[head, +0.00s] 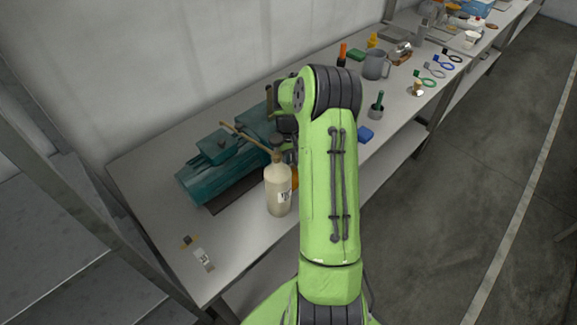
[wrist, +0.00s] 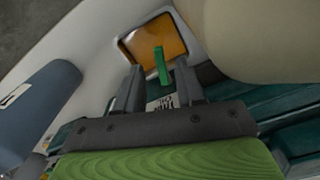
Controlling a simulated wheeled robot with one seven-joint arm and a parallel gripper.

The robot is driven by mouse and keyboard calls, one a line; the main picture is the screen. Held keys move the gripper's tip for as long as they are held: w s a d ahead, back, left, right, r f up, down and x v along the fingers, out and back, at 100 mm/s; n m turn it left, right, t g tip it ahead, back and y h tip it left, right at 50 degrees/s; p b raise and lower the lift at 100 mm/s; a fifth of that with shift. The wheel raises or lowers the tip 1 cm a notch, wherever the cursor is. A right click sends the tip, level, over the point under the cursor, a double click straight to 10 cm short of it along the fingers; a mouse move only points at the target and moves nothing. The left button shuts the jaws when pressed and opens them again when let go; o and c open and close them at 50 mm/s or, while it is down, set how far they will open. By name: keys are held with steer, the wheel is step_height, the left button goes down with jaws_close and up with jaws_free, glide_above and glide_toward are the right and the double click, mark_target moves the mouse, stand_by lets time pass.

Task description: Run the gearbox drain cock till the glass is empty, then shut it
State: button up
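The teal gearbox (head: 225,170) lies on the bench at the left in the head view; part of its right end is hidden by my arm. In the wrist view its teal body (wrist: 285,135) shows at the lower right. A small green lever (wrist: 160,65), which looks like the drain cock's handle, stands in front of an amber, dark-rimmed square (wrist: 155,42); I cannot tell whether that is the glass. My gripper (wrist: 162,88) is open, with its two fingers on either side of the lever's line and gaps showing. In the head view my arm hides the gripper.
A blue-grey labelled cylinder (wrist: 40,105) is at the wrist view's left. A grey mug (head: 376,65), a blue block (head: 365,133) and several tools lie farther along. The bench's (head: 245,255) near left end is mostly clear.

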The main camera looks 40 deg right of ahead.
step_height(320, 180, down, 2)
steer(key=shift+f, duration=0.2)
jaws_close()
steer(key=shift+w+a+m+b, duration=0.1)
steer(key=shift+a+m+b, duration=0.15)
steer(key=shift+m, duration=0.45)
jaws_free()
steer(key=shift+r, duration=0.1)
